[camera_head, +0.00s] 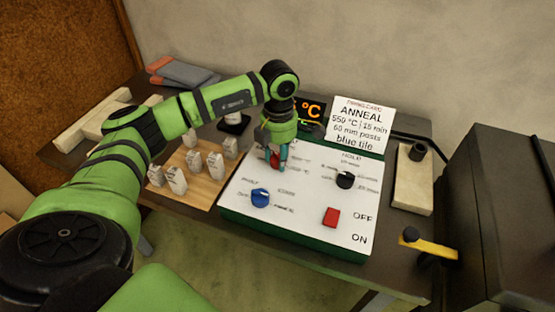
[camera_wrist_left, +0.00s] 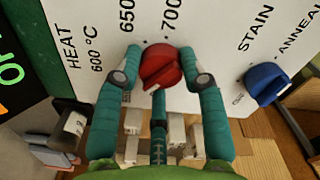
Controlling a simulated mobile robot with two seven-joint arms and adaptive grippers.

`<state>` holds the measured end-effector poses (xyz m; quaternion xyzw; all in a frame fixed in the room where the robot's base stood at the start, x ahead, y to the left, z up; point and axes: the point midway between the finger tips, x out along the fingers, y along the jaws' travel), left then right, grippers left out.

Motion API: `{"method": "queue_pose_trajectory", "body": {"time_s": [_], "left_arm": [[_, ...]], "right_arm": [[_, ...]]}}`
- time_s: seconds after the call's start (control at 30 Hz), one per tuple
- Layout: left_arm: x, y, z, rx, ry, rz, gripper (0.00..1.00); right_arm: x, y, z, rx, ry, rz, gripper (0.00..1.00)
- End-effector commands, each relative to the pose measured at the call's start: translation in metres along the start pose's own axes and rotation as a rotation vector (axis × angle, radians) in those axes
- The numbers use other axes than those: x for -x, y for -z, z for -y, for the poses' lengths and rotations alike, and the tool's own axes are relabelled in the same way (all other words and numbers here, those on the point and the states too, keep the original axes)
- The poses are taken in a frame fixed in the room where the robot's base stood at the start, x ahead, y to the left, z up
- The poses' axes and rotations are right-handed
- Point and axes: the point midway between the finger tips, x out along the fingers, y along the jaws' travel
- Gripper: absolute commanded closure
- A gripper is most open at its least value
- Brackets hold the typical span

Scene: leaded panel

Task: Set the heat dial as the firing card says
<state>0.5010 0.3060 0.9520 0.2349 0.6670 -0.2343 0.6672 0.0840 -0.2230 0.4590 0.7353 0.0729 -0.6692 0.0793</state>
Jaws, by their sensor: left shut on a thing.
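The red heat dial (camera_wrist_left: 168,67) is on the white panel face, with printed marks HEAT, 600 °C, 650 and 700 near it in the left wrist view. My left gripper (camera_wrist_left: 163,78) is shut on this dial, one finger on each side. The dial's ridge slants from lower left to upper right; which mark it points to I cannot tell. In the head view my left gripper (camera_head: 276,160) mostly covers the dial. The firing card (camera_head: 359,125) stands behind the panel and reads ANNEAL, what looks like 550 °C, 15 min, 60 mm posts, blue tile. My right gripper is not in view.
The panel (camera_head: 300,213) also bears a blue dial (camera_head: 260,198), a black dial (camera_head: 345,180) and a red switch (camera_head: 331,217). An orange display (camera_head: 313,110) is partly hidden behind my arm. Several pale posts stand on a wooden board (camera_head: 192,198). A dark box (camera_head: 510,200) stands right.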

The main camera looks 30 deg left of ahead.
Motion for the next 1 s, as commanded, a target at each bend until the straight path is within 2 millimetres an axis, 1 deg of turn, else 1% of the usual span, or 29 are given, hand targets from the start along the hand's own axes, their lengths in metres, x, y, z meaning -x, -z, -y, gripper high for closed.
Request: {"method": "queue_pose_trajectory", "body": {"time_s": [0.03, 0.3, 0.73, 0.77, 0.8, 0.83, 1.0], "left_arm": [[0.0006, -0.0046, 0.0004, -0.024, -0.003, 0.016, 0.92], [0.002, -0.0047, 0.0016, -0.093, -0.001, 0.016, 0.92], [0.0025, -0.0048, 0.0021, -0.103, 0.001, 0.016, 0.92], [0.0025, -0.0048, 0.0022, -0.103, 0.001, 0.016, 0.55], [0.0025, -0.0048, 0.0022, -0.103, 0.001, 0.016, 0.39], [0.0025, -0.0046, 0.0021, -0.103, 0.0, 0.015, 0.36], [0.0014, -0.0028, 0.0015, -0.1, 0.001, 0.009, 0.36]], "right_arm": [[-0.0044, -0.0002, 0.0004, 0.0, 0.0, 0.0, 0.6], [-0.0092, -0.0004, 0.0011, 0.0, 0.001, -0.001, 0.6], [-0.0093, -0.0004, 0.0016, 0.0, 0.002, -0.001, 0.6], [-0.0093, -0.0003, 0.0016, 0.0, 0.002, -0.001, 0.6], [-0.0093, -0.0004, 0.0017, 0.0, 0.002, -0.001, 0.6], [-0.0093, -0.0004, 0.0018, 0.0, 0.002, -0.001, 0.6], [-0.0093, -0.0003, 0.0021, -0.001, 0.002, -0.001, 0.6]]}}
